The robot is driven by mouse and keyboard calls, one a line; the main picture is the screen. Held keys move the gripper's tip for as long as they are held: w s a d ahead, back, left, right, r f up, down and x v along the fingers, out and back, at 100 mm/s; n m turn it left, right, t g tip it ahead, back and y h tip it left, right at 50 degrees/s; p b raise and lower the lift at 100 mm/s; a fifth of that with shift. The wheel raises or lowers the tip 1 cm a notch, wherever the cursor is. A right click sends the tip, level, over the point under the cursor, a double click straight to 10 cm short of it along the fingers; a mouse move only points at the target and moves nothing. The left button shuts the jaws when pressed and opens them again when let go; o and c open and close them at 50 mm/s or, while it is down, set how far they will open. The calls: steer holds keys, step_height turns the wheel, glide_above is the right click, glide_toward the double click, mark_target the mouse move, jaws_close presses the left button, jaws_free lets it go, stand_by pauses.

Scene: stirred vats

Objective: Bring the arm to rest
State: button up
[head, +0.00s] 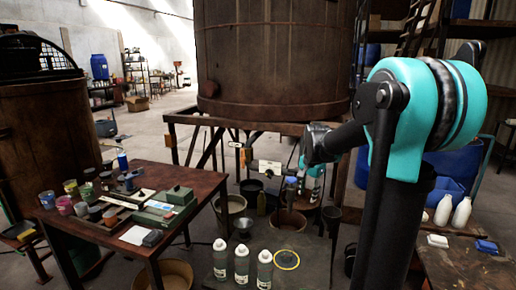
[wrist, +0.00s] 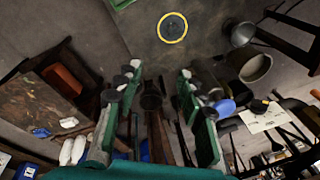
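My arm reaches in from the right of the head view and bends at a teal joint toward the middle. My gripper hangs partly hidden behind the dark forearm, below the big rusty vat (head: 275,60). In the wrist view my gripper (wrist: 160,82) has its two green fingers well apart. I see no object held between them; dark background shapes show in the gap.
A wooden table (head: 180,182) with pots and boxes stands at left. Three white-capped bottles (head: 242,265) and a yellow ring (head: 286,260) are in front; the ring also shows in the wrist view (wrist: 172,27). Buckets (head: 230,210) crowd the floor under the vat. White bottles (head: 461,214) stand at right.

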steer(key=s+f+n+t, duration=0.1)
steer(key=s+f+n, duration=0.4)
steer(key=s, duration=0.8)
steer(key=s+f+n, duration=0.5)
steer(key=s+f, duration=0.3)
steer(key=s, duration=0.4)
steer(key=shift+s+f+t, duration=0.2)
steer(key=shift+s+t, duration=0.15)
steer(key=shift+t, duration=0.05)
